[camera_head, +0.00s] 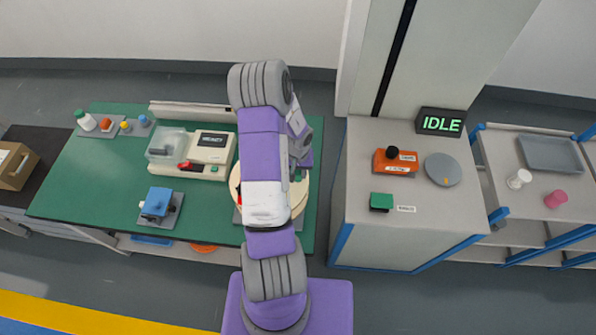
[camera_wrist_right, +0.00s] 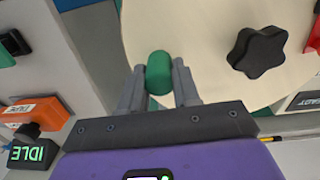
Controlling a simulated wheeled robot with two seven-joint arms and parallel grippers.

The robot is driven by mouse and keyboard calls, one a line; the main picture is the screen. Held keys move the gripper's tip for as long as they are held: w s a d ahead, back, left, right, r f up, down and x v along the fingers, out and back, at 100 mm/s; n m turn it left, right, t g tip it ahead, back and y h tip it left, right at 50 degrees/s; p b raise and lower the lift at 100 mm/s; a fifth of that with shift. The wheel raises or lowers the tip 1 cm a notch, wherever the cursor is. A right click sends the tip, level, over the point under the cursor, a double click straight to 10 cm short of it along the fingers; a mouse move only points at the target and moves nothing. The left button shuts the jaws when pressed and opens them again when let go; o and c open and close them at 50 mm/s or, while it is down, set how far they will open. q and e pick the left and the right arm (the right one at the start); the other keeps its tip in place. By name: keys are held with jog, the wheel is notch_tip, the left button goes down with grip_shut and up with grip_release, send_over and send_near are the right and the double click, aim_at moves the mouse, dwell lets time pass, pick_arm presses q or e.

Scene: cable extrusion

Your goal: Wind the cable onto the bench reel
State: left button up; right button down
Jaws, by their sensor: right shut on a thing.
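The bench reel (camera_head: 302,198) has a round cream disc on the right part of the green bench, mostly hidden behind my right arm. In the right wrist view the disc (camera_wrist_right: 205,40) fills the upper middle, with a black star-shaped knob (camera_wrist_right: 257,52) on it. A green crank handle (camera_wrist_right: 159,72) stands near the disc's edge. My right gripper (camera_wrist_right: 160,68) is shut on this handle, one finger on each side. The head view hides the grip behind the arm. I cannot make out the cable in either view. My left gripper is not in view.
A beige device (camera_head: 205,148) with a display and red part stands left of the reel. A blue block (camera_head: 157,203) sits on the green bench (camera_head: 85,185). A grey cabinet (camera_head: 420,225) on the right bears an orange box (camera_head: 395,162) and a sign (camera_head: 441,122) reading IDLE.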

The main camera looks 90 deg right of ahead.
jog(key=shift+d+f+n+b, duration=0.1)
jog(key=shift+d+n+b, duration=0.5)
jog(key=shift+b, duration=0.15)
jog(key=d+n+b, duration=0.1)
jog(key=n+b, duration=0.1)
jog(key=w+d+n+b, duration=0.1)
jog(key=d+n+b, duration=0.1)
jog(key=w+d+n+b, duration=0.1)
jog(key=b, duration=0.1)
jog(key=shift+w+d+f+n, duration=0.1)
jog(key=shift+w+d+n, duration=0.15)
jog(key=shift+n, duration=0.15)
jog(key=shift+w+d+n+b, duration=0.3)
jog(key=shift+n+b, duration=0.2)
jog(key=shift+b, duration=0.1)
jog(key=shift+w+d+n+b, duration=0.45)
jog(key=shift+w+n+b, duration=0.2)
jog(key=shift+n, duration=0.25)
jog(key=w+n, duration=0.1)
jog(key=w+d+n+b, duration=0.1)
jog(key=shift+n+b, duration=0.3)
jog(key=shift+w+d+r+n+b, duration=0.1)
jog(key=shift+w+d+n+b, duration=0.1)
jog(key=shift+w+n, duration=0.35)
jog(key=shift+w+d+r+n+b, duration=0.1)
jog(key=shift+w+n+b, duration=0.1)
jog(key=shift+w+n, duration=0.3)
jog(key=shift+w+n+b, duration=0.3)
jog(key=shift+w+n, duration=0.5)
jog(key=shift+n, duration=0.25)
